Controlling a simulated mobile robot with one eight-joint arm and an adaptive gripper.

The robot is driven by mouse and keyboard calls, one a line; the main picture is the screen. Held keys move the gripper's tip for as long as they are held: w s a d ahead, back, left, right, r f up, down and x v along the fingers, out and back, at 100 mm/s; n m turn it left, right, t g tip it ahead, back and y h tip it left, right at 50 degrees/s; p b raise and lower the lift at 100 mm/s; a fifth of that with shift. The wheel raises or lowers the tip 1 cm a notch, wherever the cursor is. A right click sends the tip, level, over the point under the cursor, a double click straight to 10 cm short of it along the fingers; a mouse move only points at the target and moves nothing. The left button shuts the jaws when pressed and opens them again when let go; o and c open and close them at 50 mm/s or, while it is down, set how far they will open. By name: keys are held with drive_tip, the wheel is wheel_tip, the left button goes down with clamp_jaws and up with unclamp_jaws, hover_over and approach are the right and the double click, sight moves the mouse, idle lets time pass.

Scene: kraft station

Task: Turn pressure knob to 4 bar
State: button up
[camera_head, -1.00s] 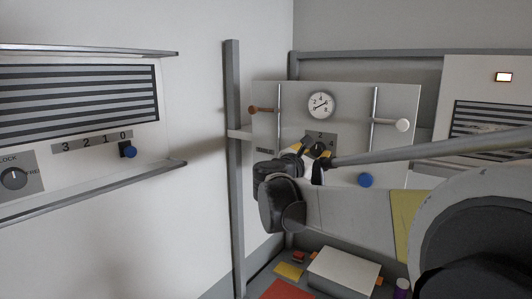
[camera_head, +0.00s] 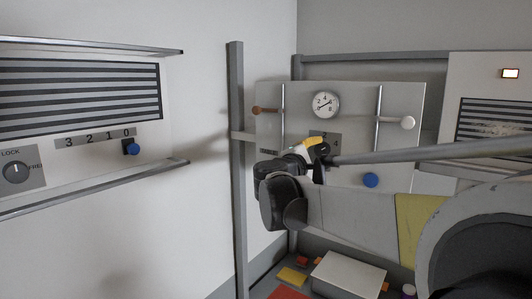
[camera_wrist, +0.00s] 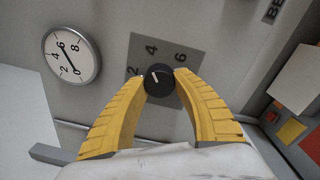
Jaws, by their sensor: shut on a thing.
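The pressure knob (camera_wrist: 164,92) is a small round black knob with a white mark, on a grey scale plate (camera_wrist: 190,45) marked 2, 4 and 6. In the wrist view the mark points up and slightly left, between 2 and 4, nearer 4. My gripper (camera_wrist: 161,79) is shut on the knob, one yellow finger on each side. In the head view my gripper (camera_head: 316,150) covers most of the knob. The round white gauge (camera_head: 326,105) is above it and also shows in the wrist view (camera_wrist: 72,54); I cannot tell which needle end is the pointer.
A blue knob (camera_head: 371,180) is low on the same panel. Vertical rods (camera_head: 378,115) and side handles, brown (camera_head: 258,110) and white (camera_head: 408,123), flank the gauge. A grey post (camera_head: 236,160) stands left. A white box (camera_head: 348,274) lies below.

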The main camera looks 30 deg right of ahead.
drive_tip(key=shift+m, duration=0.6)
drive_tip(key=o, duration=1.2)
drive_tip(key=shift+d, duration=0.1)
drive_tip(key=v, duration=1.2)
drive_tip(key=shift+f, duration=0.1)
